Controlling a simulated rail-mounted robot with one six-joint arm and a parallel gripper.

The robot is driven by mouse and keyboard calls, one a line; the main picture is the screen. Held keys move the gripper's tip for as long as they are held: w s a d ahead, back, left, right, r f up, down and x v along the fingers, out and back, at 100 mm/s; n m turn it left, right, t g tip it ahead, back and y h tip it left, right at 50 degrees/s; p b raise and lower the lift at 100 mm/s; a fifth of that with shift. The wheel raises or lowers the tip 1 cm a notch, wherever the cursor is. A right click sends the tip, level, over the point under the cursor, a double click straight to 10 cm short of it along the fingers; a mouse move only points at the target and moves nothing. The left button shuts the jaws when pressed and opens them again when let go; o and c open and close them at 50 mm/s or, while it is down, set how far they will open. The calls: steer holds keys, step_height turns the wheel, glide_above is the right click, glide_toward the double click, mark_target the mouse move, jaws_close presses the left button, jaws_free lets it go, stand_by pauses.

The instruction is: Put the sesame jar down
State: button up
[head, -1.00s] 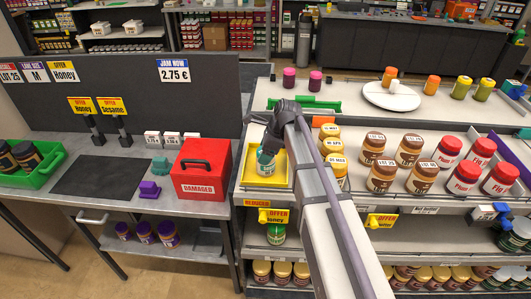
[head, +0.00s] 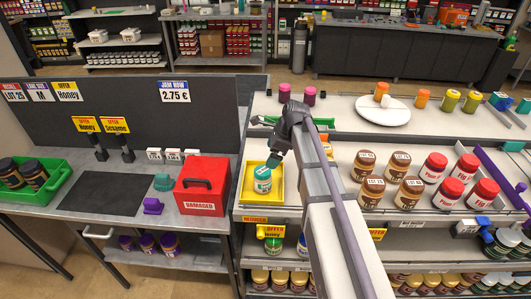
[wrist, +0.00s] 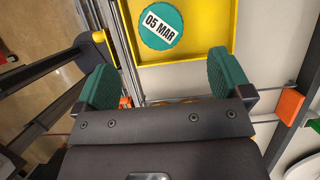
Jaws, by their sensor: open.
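The sesame jar (head: 263,179), with a teal lid and a pale label, stands upright in the yellow tray (head: 248,199) at the front left of the shelf top. In the wrist view its round teal lid (wrist: 161,25) reads "05 MAR", and the jar is beyond the fingertips inside the yellow tray (wrist: 187,61). My gripper (head: 275,160) is just above and behind the jar in the head view. Its two teal finger pads are wide apart with nothing between them in the wrist view (wrist: 164,82). The jar's side label is too small to read.
Brown-lidded jars (head: 371,190) and red-lidded jars (head: 445,195) stand to the right of my arm. A red "DAMAGED" box (head: 203,184) sits on the left table. A "REDUCED" tag (head: 254,219) is on the shelf edge below the tray.

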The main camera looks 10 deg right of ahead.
steer(key=s+a+r+n+g+h, duration=0.1)
steer(key=s+a+n+h, duration=0.1)
steer(key=s+n, duration=0.9)
steer(key=s+a+n+h, duration=0.1)
steer(key=s+n+h, duration=0.1)
steer(key=s+n, duration=0.8)
step_height(320, 180, down, 11)
steer(key=b, duration=1)
steer(key=shift+a+f+b, duration=0.15)
steer(key=shift+f+b, duration=0.05)
steer(key=shift+b, duration=0.2)
steer(key=shift+s, duration=0.1)
